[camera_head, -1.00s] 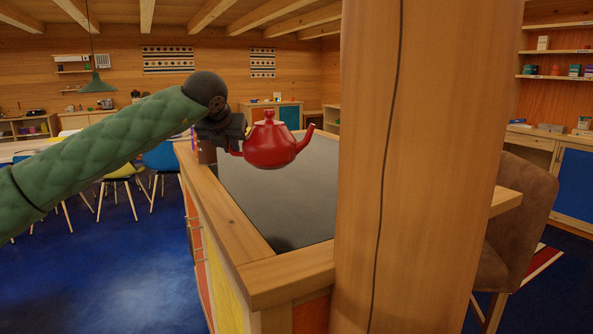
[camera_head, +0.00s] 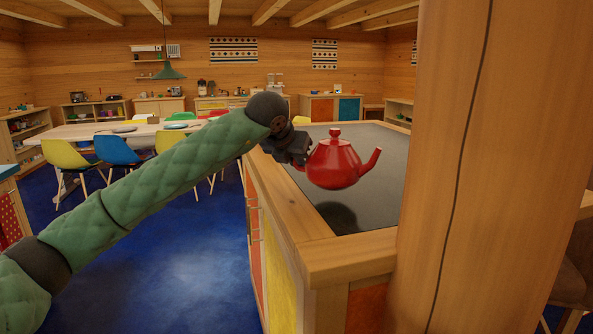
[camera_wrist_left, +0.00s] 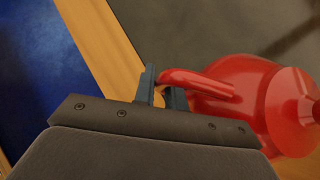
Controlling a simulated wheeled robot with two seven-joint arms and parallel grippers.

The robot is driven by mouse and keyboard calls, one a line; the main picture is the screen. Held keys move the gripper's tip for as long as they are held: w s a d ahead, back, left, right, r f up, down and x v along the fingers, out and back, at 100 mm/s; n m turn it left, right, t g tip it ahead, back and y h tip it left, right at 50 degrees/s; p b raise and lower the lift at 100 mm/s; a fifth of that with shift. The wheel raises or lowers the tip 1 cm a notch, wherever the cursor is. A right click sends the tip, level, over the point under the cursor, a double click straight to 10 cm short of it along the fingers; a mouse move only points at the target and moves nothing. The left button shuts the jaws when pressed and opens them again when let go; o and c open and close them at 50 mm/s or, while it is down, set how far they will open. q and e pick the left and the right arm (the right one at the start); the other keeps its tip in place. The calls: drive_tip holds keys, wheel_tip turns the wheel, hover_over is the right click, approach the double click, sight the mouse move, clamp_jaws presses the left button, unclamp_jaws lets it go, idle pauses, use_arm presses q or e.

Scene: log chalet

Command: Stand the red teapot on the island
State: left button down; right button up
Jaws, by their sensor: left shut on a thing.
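The red teapot (camera_head: 335,165) hangs in the air over the near left part of the island (camera_head: 322,252), with a dark shadow on the island's grey top below it. It is roughly upright, its spout pointing right. My left gripper (camera_head: 300,158) is at the teapot's left side, shut on its handle. In the left wrist view the two fingers (camera_wrist_left: 160,88) close around the red handle, and the teapot's body (camera_wrist_left: 245,95) lies to the right. My right gripper is not in view.
A thick wooden post (camera_head: 470,160) stands close at the right and hides part of the island. A dining table (camera_head: 90,133) with coloured chairs is at the back left. Blue floor (camera_head: 190,260) is clear left of the island.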

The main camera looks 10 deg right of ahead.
sight(296, 167)
use_arm(q)
wheel_tip(296, 167, down, 3)
drive_tip(key=shift+r, duration=0.1)
idle(0.3)
drive_tip(key=c, duration=1.5)
unclamp_jaws()
drive_tip(key=shift+o, duration=0.2)
drive_tip(key=shift+s+a+r, duration=0.15)
drive_tip(key=shift+s+a, duration=0.05)
drive_tip(key=shift+a, duration=0.05)
drive_tip(key=v, duration=1.1)
drive_tip(key=shift+b, duration=0.45)
drive_tip(key=shift+s+r, duration=0.1)
